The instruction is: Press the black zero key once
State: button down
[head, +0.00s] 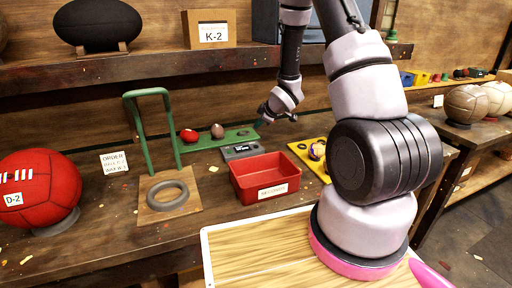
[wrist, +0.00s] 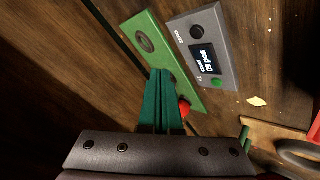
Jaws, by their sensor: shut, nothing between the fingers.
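The grey device (wrist: 221,45) lies on the workbench in the wrist view, with a lit display (wrist: 206,59) reading a number and "pcs". A round black key (wrist: 203,31) is at one end of it, and a small green spot (wrist: 217,83) is at the other. In the head view the device (head: 241,151) sits behind the red tray. My gripper (wrist: 163,118) has dark green fingers pressed together, with nothing between them. In the head view my gripper (head: 277,117) hangs above and to the right of the device, apart from the black key.
A green board (wrist: 150,45) with holes lies beside the device, with a red ball (wrist: 184,108) on it. A red tray (head: 265,178) stands in front. A yellow board (head: 312,158) is to the right. A green hoop stand (head: 178,130) and grey ring (head: 167,197) are left.

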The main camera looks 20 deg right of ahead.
aim_at(254, 145)
jog(key=shift+f, duration=3.25)
jog(key=shift+f, duration=0.4)
jog(key=shift+f, duration=0.4)
jog(key=shift+r, duration=0.85)
jog(key=shift+r, duration=2.5)
